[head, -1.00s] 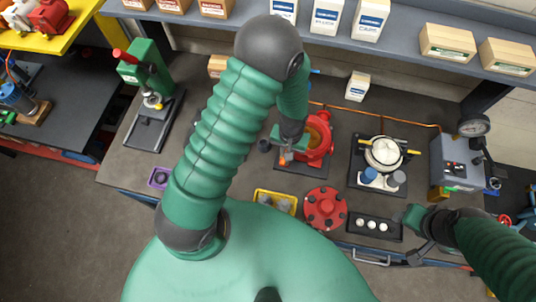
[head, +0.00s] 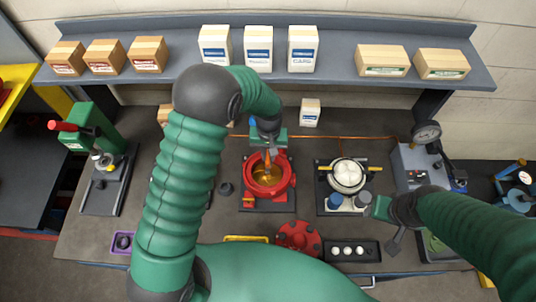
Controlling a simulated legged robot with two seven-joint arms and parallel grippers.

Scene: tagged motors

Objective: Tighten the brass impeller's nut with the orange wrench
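The brass impeller (head: 266,177) sits inside an open red pump housing (head: 250,186) on a dark base plate at the middle of the bench. My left gripper (head: 268,146) is just behind and above the housing, pointing down. It appears shut on a thin orange piece, the orange wrench (head: 268,157), whose lower end reaches down towards the impeller. Whether it touches the nut is too small to tell; the nut itself is not clear. My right gripper (head: 378,207) is beside the jars at the right; its finger opening cannot be made out.
A red bolted flange (head: 298,238) and a black tray (head: 352,251) of pale round parts lie in front. A white round part on a stand (head: 347,175) is to the right. A green press (head: 88,135) stands at left, a gauge box (head: 412,168) at right. Boxes line the shelf (head: 180,78).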

